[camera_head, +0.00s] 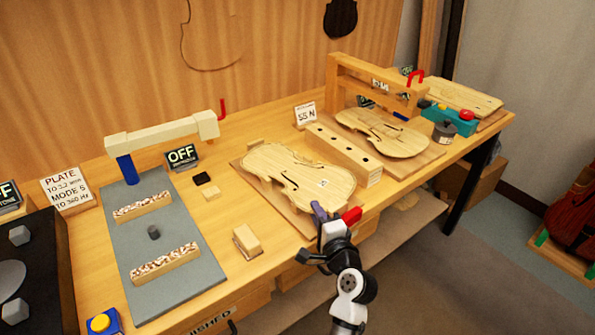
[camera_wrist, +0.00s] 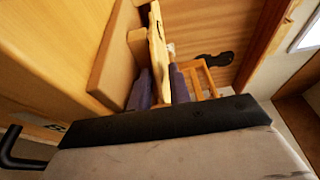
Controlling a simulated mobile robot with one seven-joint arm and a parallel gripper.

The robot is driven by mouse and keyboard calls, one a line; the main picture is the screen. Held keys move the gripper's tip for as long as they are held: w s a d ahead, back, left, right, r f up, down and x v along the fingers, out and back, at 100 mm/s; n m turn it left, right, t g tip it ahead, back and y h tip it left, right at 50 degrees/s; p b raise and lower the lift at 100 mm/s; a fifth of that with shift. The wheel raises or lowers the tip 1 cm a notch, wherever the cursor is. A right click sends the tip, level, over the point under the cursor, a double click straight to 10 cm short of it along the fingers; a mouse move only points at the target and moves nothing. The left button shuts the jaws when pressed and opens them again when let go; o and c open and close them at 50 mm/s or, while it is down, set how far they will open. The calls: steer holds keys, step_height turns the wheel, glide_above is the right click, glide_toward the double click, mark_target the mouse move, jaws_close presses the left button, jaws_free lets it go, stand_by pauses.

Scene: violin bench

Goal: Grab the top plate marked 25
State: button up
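The violin-shaped top plate (camera_head: 283,167) is pale wood and lies flat on a wooden board (camera_head: 303,221) at the bench front. It has a small white label (camera_head: 323,183), too small to read surely. My gripper (camera_head: 319,210) is at the plate's near right end. In the wrist view the plate's edge (camera_wrist: 156,45) sits between the two purple fingers (camera_wrist: 161,88). The fingers are close together, one on each face, and look shut on the edge. The plate seems still at rest over its board; any gap beneath is hard to see.
A wooden block with holes (camera_head: 343,158) stands right behind the plate. A second violin plate (camera_head: 383,134) lies beyond it under a wooden frame (camera_head: 372,88). A small wood block (camera_head: 247,241) and a grey mat (camera_head: 170,269) are to the left.

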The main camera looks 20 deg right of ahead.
jaws_close()
